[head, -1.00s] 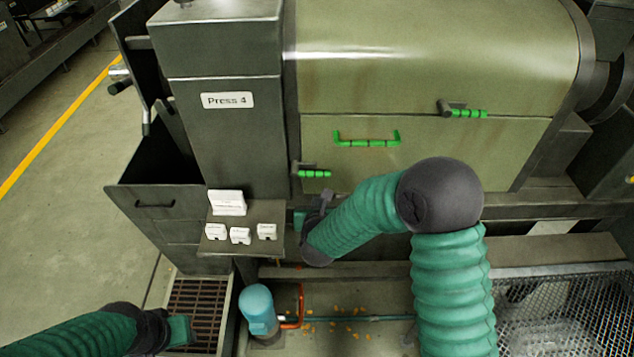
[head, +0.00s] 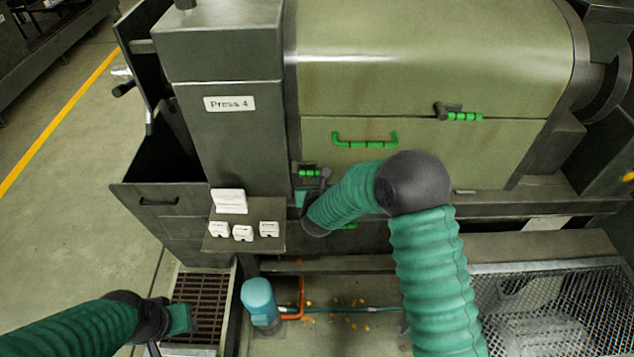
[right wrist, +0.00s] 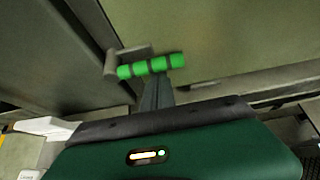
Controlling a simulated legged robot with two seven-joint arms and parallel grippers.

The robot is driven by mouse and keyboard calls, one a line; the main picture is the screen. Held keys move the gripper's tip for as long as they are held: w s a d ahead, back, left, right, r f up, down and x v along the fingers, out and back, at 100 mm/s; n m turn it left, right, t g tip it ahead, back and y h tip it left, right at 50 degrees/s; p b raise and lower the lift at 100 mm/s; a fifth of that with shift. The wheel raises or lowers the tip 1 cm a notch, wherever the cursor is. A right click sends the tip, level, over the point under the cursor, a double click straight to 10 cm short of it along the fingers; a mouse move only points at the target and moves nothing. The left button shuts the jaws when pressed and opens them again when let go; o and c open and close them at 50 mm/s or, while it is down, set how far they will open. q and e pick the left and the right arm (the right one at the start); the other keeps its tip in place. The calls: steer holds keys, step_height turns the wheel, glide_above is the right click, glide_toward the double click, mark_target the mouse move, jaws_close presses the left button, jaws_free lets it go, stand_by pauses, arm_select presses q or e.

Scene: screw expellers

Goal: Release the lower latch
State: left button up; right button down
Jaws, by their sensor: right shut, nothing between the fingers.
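A latch with a green ribbed grip (head: 309,172) sits at the lower left edge of the olive cover of Press 4. My right gripper (head: 308,188) is directly below this grip in the head view. In the right wrist view the shut, empty fingers (right wrist: 155,92) point up at the green grip (right wrist: 150,66) and overlap its lower edge; whether they touch it I cannot tell. A second green-gripped latch (head: 460,114) sits higher at the right. My left gripper (head: 180,318) is low at the left, its jaws unclear.
A green bar handle (head: 365,141) is on the cover panel. A small shelf (head: 215,243) with white labelled blocks stands left of my right gripper. A green piece (head: 349,226) shows below my right arm. A blue pump (head: 259,302) and wire mesh guard (head: 550,300) are below.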

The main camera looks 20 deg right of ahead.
mark_target(318, 173)
steer(key=shift+s+r+h, duration=0.1)
steer(key=shift+r+h, duration=0.15)
steer(key=shift+h, duration=0.05)
steer(key=shift+r+n, duration=0.2)
steer(key=shift+n, duration=0.2)
steer(key=r+n+h, duration=0.2)
steer(key=h, duration=0.1)
steer(key=shift+a+r+n+g, duration=0.2)
steer(key=shift+n+g, duration=0.1)
steer(key=shift+w+a+r+n+h+b, duration=0.2)
steer(key=shift+a+r+n+h+b, duration=0.15)
steer(key=shift+r+n+h+b, duration=0.4)
steer(key=a+r+n+h+b, duration=0.1)
steer(key=n+b, duration=0.1)
steer(key=a+r+n+t+h+b, duration=0.1)
steer(key=a+n+h+b, duration=0.1)
steer(key=b, duration=0.1)
steer(key=w+a+n+h+b, duration=0.1)
steer(key=n+b, duration=0.1)
steer(key=b, duration=0.1)
steer(key=shift+w+a+r, duration=0.1)
steer(key=shift+a+r, duration=0.05)
steer(key=shift+r, duration=0.35)
